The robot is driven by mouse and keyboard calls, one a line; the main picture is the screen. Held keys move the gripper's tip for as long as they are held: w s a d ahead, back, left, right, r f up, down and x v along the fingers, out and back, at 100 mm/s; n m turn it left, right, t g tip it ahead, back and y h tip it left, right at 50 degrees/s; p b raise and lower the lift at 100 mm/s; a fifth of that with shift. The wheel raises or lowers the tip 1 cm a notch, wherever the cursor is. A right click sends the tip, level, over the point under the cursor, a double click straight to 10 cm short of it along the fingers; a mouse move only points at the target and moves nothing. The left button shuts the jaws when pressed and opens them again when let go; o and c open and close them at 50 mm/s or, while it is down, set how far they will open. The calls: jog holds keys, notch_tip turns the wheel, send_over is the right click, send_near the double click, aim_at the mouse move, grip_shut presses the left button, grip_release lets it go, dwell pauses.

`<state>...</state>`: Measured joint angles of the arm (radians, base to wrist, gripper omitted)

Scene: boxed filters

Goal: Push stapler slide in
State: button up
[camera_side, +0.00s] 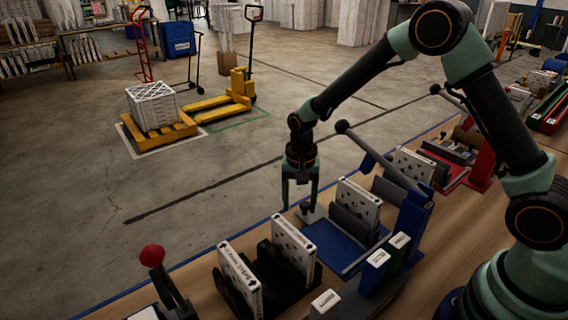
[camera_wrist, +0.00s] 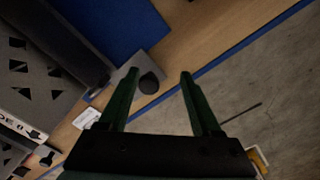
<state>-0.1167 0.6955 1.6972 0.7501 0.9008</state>
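A stapler station with a blue base (camera_side: 343,252) stands on the bench in the side view; its blue plate (camera_wrist: 118,28) shows in the wrist view. At its near-floor edge is a small grey slide (camera_side: 314,216) with a dark round knob (camera_side: 305,207). The slide (camera_wrist: 124,76) and knob (camera_wrist: 149,83) also show in the wrist view. My gripper (camera_side: 300,207) points down at the knob, fingers apart. In the wrist view my gripper (camera_wrist: 158,74) is open, with the knob appearing between the fingers, nearer the left one. Contact cannot be told.
A white boxed filter (camera_side: 358,203) stands in a dark holder on the blue base. A lever with a black ball (camera_side: 342,127) reaches over the station. Two more boxed filters (camera_side: 240,280) (camera_side: 293,250) stand to the left. The floor beyond the bench edge is open.

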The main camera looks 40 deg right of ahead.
notch_tip(320, 180, up, 13)
jog(key=s+d+r+n+t, duration=0.2)
jog(key=s+r+n, duration=0.2)
jog(key=s, duration=0.4)
jog(key=s+d+r+n+t, duration=0.3)
jog(key=s+r+n, duration=0.2)
jog(key=s, duration=0.2)
jog(key=shift+s+r+t, duration=0.15)
jog(key=shift+s+t, duration=0.15)
jog(key=shift+s, duration=0.05)
dwell(0.3)
jog(key=shift+d, duration=0.1)
jog(key=w+a+f+m+g, duration=0.25)
jog(key=w+f+m, duration=0.25)
jog(key=w, duration=0.3)
jog(key=w+a+f+m+g, duration=0.1)
jog(key=w+f+m+g, duration=0.25)
jog(key=w+f, duration=0.35)
jog(key=shift+m, duration=0.25)
jog(key=f, duration=1)
jog(key=shift+w+f, duration=0.2)
jog(key=shift+w, duration=0.2)
